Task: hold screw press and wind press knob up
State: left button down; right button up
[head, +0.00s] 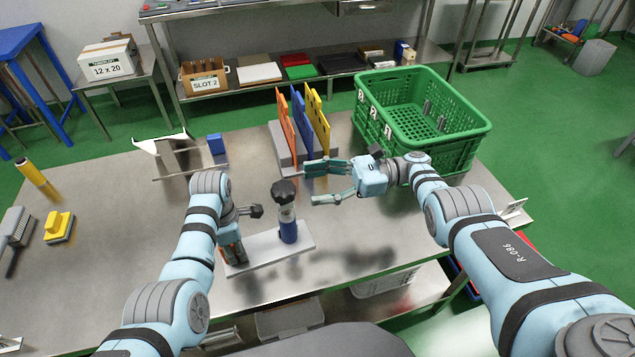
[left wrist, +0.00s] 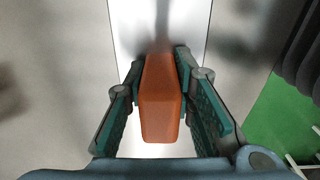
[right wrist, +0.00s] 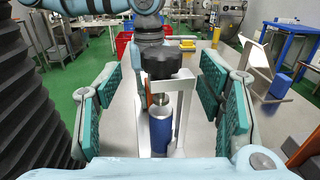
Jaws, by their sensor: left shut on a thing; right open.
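The screw press stands on a pale base plate (head: 268,251) near the table's front edge. Its black knob (head: 284,191) tops an upright frame with a blue cylinder (head: 289,232) inside. My left gripper (head: 234,256) points down at the plate's left end, shut on the press's orange grip block (left wrist: 162,100), which sits between its fingers in the left wrist view. My right gripper (head: 309,184) is open and empty, just right of the knob, fingers pointing left. In the right wrist view the knob (right wrist: 160,60) lies ahead between the spread fingers, apart from both.
A rack with orange, blue and yellow boards (head: 303,125) stands behind the right gripper. A green crate (head: 455,140) is at the back right. A metal stand (head: 178,160) and blue block (head: 215,144) are back left. A brush (head: 14,232) and yellow tool (head: 59,228) lie far left.

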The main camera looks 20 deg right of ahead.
aim_at(284, 188)
jog(key=s+d+f+m+h, duration=0.1)
jog(key=s+f, duration=0.2)
jog(key=f, duration=0.1)
jog(key=s+d+f+t+h, duration=0.1)
jog(key=s+d+f, duration=0.1)
jog(key=s+f, duration=0.2)
jog(key=s+d+f+m+t+h, duration=0.1)
jog(key=s+f, duration=0.3)
jog(key=f, duration=0.2)
jog(key=shift+s+d+f+m, duration=0.15)
jog(key=shift+f+m, duration=0.05)
jog(key=shift+m, duration=0.1)
jog(key=w+a+r+m+t, duration=0.1)
jog(key=w+r+t, duration=0.15)
jog(key=r, duration=0.45)
jog(key=w+a+r+m+t, duration=0.1)
jog(key=w+a+r+t, duration=0.1)
jog(key=r+t, duration=0.35)
jog(key=shift+m+g, duration=0.6)
jog(key=shift+m, duration=0.1)
jog(key=x, duration=0.4)
jog(key=r+x, duration=0.1)
jog(key=x, duration=0.2)
jog(key=w+x, duration=0.1)
jog(key=x, duration=0.3)
jog(key=shift+w+d+r, duration=0.1)
jog(key=shift+w+r, duration=0.05)
jog(key=shift+r, duration=0.05)
jog(key=shift+c, duration=0.2)
